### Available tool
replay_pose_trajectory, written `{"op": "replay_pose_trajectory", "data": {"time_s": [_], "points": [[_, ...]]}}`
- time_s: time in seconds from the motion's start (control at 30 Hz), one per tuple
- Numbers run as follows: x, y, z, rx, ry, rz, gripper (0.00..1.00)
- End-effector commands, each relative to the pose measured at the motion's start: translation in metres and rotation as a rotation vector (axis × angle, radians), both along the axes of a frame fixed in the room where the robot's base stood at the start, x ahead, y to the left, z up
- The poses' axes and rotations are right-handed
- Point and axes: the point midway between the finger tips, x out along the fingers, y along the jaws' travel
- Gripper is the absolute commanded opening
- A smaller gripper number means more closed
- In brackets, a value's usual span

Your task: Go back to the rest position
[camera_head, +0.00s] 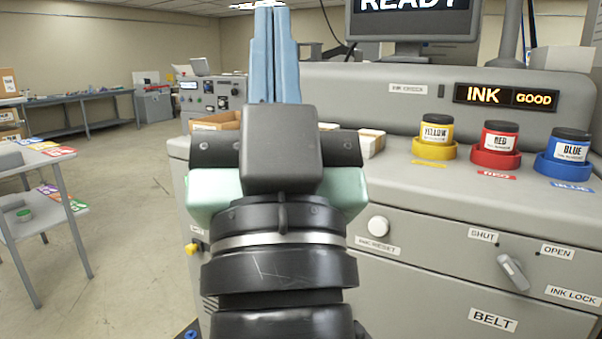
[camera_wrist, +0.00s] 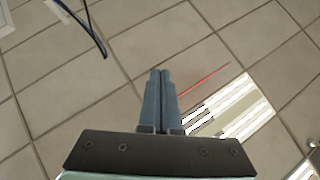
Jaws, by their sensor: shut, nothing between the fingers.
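My gripper (camera_head: 270,8) stands upright in the middle of the head view, its blue-grey fingers pressed together and pointing up. Nothing is between them. In the wrist view the fingers (camera_wrist: 160,74) also lie side by side, shut, against a tiled surface with bright light panels. My arm below the gripper hides part of the machine front and counter.
A grey machine (camera_head: 470,235) fills the right, with yellow (camera_head: 436,136), red (camera_head: 496,146) and blue (camera_head: 569,154) ink jars on top. A monitor (camera_head: 412,20) reads READY. A small white box (camera_head: 370,142) lies behind my arm. Open floor (camera_head: 125,230) and tables are left.

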Motion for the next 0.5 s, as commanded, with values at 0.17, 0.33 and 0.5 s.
{"op": "replay_pose_trajectory", "data": {"time_s": [0.17,0.33,0.5], "points": [[-0.034,-0.020,0.044,-0.035,-0.020,-0.133,0.00],[-0.033,-0.019,0.083,-0.034,-0.020,-0.129,0.00],[-0.033,-0.019,0.133,-0.035,-0.020,-0.127,0.00]]}}
